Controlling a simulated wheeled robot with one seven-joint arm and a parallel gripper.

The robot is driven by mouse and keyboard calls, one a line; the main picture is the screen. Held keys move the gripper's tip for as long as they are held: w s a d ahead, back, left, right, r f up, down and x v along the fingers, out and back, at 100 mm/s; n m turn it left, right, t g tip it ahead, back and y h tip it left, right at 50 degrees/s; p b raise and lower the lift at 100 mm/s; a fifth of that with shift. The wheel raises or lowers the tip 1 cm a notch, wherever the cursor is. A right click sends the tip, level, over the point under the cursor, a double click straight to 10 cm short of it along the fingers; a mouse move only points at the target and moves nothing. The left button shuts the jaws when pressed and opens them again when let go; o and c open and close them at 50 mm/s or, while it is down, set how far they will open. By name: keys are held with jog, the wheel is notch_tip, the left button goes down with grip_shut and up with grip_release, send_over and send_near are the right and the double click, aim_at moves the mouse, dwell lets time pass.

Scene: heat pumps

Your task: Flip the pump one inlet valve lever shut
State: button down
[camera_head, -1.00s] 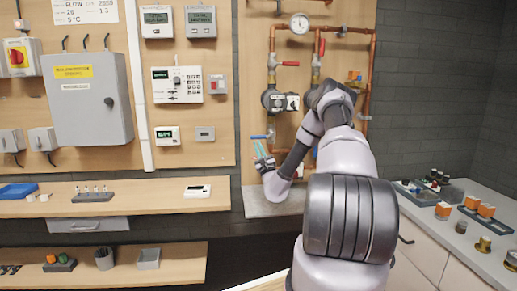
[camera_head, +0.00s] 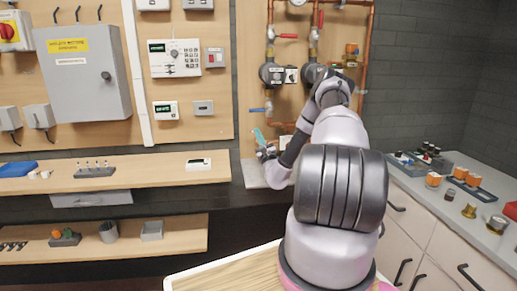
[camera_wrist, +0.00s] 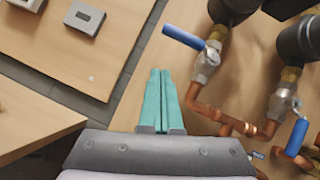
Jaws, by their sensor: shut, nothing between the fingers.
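The left pump (camera_head: 272,74), which I take as pump one, hangs on the board. Below it, a blue valve lever (camera_head: 257,109) points left, crosswise to its pipe. The wrist view shows this blue lever (camera_wrist: 183,37) at the upper middle, joined to a silver valve body (camera_wrist: 207,63). My gripper (camera_head: 259,136) is below the lever in the head view. In the wrist view my gripper (camera_wrist: 159,74) has its teal fingers together, empty, left of the pipe and apart from the lever.
A second blue lever (camera_wrist: 297,137) lies along its pipe at the right. Copper pipe (camera_wrist: 208,110) runs between the two valves. A red lever (camera_head: 286,36) sits above the left pump. A second pump (camera_head: 312,72) is partly behind my arm. Wooden shelves (camera_head: 130,176) are at the left.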

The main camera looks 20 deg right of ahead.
jog(key=a+v, duration=0.1)
jog(key=v, duration=0.6)
jog(key=shift+a, duration=0.3)
jog(key=shift+w+f, duration=0.1)
jog(key=shift+f, duration=0.05)
jog(key=s+a+r+n+g+y, duration=0.4)
jog(key=a+r+n+g+y, duration=0.5)
jog(key=a+r+n+y, duration=0.15)
jog(key=s+a+r+n+g+y, duration=0.4)
jog(key=a+r+n+g+y, duration=0.5)
jog(key=a+n+y, duration=0.25)
jog(key=s+a+r+n+g+h, duration=0.2)
jog(key=s+a+n+g+h, duration=0.15)
jog(key=s+h, duration=0.4)
jog(key=s+a+r+n+g+h, duration=0.2)
jog(key=s+n+g+h, duration=0.15)
jog(key=s, duration=0.75)
jog(key=s+d+r+m+t+h, duration=0.1)
jog(key=s+d+r+t+h, duration=0.6)
jog(key=s+d+r+t, duration=0.1)
jog(key=shift+d+r+h, duration=0.3)
jog(key=shift+d+h, duration=0.1)
jog(key=shift+d, duration=0.3)
